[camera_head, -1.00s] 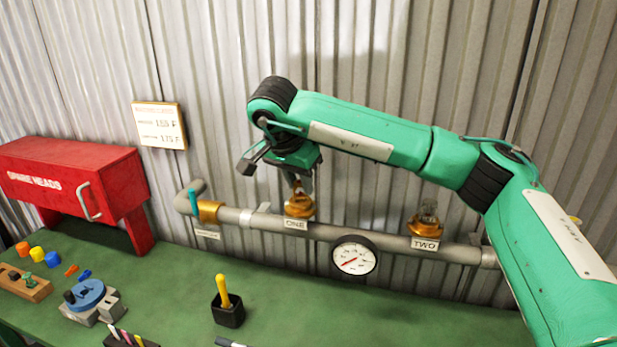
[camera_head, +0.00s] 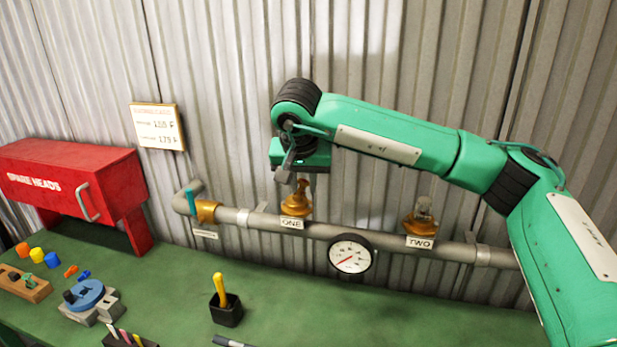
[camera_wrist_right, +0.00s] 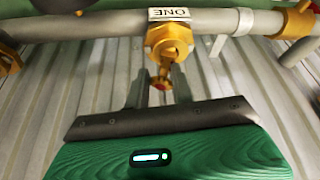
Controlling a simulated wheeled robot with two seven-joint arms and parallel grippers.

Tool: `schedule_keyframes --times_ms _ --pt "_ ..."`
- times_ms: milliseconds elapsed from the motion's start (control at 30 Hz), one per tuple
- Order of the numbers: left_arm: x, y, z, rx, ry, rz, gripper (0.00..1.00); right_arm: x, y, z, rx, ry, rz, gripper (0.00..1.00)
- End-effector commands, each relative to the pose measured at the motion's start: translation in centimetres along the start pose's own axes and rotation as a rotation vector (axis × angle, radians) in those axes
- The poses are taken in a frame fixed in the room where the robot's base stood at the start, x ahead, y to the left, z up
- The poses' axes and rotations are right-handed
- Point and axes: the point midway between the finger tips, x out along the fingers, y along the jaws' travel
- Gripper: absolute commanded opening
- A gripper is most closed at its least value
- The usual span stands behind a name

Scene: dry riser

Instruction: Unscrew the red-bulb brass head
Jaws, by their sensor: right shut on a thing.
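The brass head (camera_wrist_right: 161,76) with a red bulb is between the fingers of my right gripper (camera_wrist_right: 157,90) in the right wrist view. It lines up with the hexagonal brass fitting (camera_wrist_right: 168,42) at the label ONE. I cannot tell whether its thread still sits in the fitting. In the head view, my right gripper (camera_head: 302,182) is over station ONE, pointing down, with the brass fitting (camera_head: 296,208) just below. A second brass head (camera_head: 422,208) stands upright at the label TWO; its bulb colour is unclear. My left gripper is out of view.
A grey pipe (camera_head: 340,232) with a gauge (camera_head: 351,256) and a teal-handled valve (camera_head: 204,209) runs along the corrugated wall. A red SPARE HEADS box (camera_head: 70,175) stands at the left. A black cup (camera_head: 226,311) with a yellow-handled tool stands on the green bench.

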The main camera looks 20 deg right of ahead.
Motion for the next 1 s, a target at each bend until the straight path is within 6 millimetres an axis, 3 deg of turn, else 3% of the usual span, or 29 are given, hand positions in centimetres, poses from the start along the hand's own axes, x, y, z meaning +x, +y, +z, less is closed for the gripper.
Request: schedule_keyframes --times_ms 33,1000 --pt "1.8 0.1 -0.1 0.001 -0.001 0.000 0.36 1.6 0.2 0.5 0.003 -0.002 0.008 0.00" --pt "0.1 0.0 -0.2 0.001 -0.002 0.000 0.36 -1.1 -0.1 -0.5 0.003 0.003 -0.003 0.00"
